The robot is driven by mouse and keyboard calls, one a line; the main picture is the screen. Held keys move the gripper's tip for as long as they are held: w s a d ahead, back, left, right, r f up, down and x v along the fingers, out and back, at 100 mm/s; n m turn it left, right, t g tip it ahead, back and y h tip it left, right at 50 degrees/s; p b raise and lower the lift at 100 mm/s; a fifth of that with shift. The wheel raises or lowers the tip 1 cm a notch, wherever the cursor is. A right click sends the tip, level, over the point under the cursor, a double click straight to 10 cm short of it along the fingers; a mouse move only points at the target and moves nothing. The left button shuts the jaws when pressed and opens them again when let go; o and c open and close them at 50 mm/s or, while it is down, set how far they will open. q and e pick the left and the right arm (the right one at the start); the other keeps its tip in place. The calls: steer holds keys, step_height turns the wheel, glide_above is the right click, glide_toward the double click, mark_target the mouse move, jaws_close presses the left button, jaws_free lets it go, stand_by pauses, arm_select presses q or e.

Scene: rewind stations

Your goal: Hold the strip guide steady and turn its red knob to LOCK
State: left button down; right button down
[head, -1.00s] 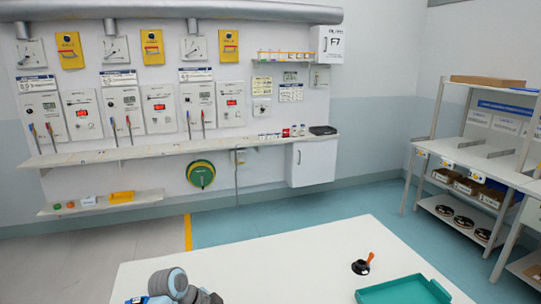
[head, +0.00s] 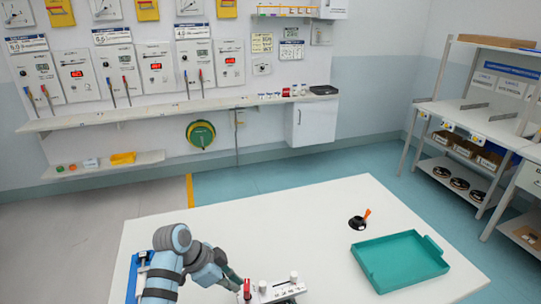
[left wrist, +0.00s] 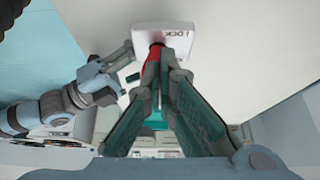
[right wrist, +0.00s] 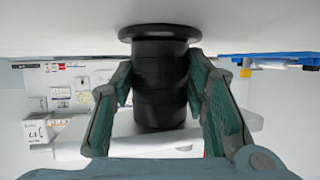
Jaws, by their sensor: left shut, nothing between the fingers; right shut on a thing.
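The strip guide (head: 278,290) is a pale block with white knobs at the bottom edge of the head view, partly cut off. Its red knob (head: 247,287) is at its left end. My left gripper (head: 233,281) comes in from the left, close to the red knob. In the left wrist view, its shut, empty fingers (left wrist: 165,64) point at the red knob (left wrist: 155,52), in front of a white plate (left wrist: 172,38) marked LOCK. In the right wrist view, my right gripper (right wrist: 160,92) is shut on a black ribbed post (right wrist: 160,80) with a wide flange. Whether this post belongs to the guide is unclear.
A teal tray (head: 443,268) lies on the right of the white table (head: 290,220). A black item with an orange lever (head: 358,221) stands behind it. A blue item (head: 139,270) is at the left. The middle of the table is clear.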

arm_select(q)
steer(key=shift+s+d, duration=0.15)
steer(key=shift+s, duration=0.2)
steer(key=shift+s+d, duration=0.15)
steer(key=shift+s, duration=0.1)
stand_by(0.3)
steer(key=shift+w+a+r, duration=0.9)
steer(key=shift+w+r, duration=0.15)
steer(key=shift+r, duration=2.35)
step_height(320, 180, down, 7)
steer(key=shift+d, duration=0.6)
